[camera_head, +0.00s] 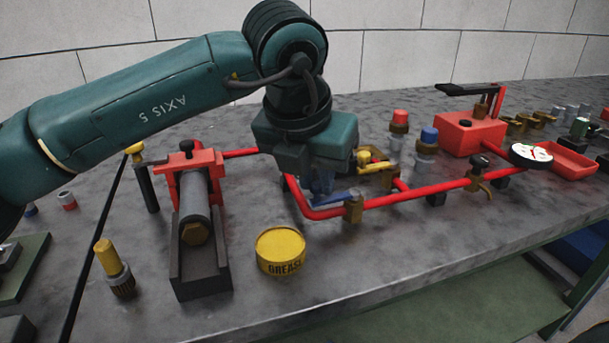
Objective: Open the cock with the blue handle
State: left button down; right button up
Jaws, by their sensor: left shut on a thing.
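The cock (353,209) has a brass body set in the red pipe at the front middle. Its blue handle (340,197) points left from the brass body, and its far end is under my left gripper. My left gripper (321,186) comes down from above and is shut on the blue handle. The fingertips are dark and partly hidden, so the exact grip is hard to see. My right gripper is not in view.
A yellow grease tin (281,252) stands in front of the pipe (420,192). A red vise-like stand with a grey cylinder (196,205) is to the left. A brass valve with a yellow handle (374,163) is just behind. A pressure gauge (530,155) and red pump (469,134) are right.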

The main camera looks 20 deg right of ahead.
pick_arm(q)
jog(key=c, duration=1.3)
grip_release()
jog(key=shift+r, duration=0.1)
jog(key=p+v, duration=0.1)
jog(key=v, duration=1.2)
jog(key=shift+s+a, duration=0.1)
jog(key=shift+a, duration=0.05)
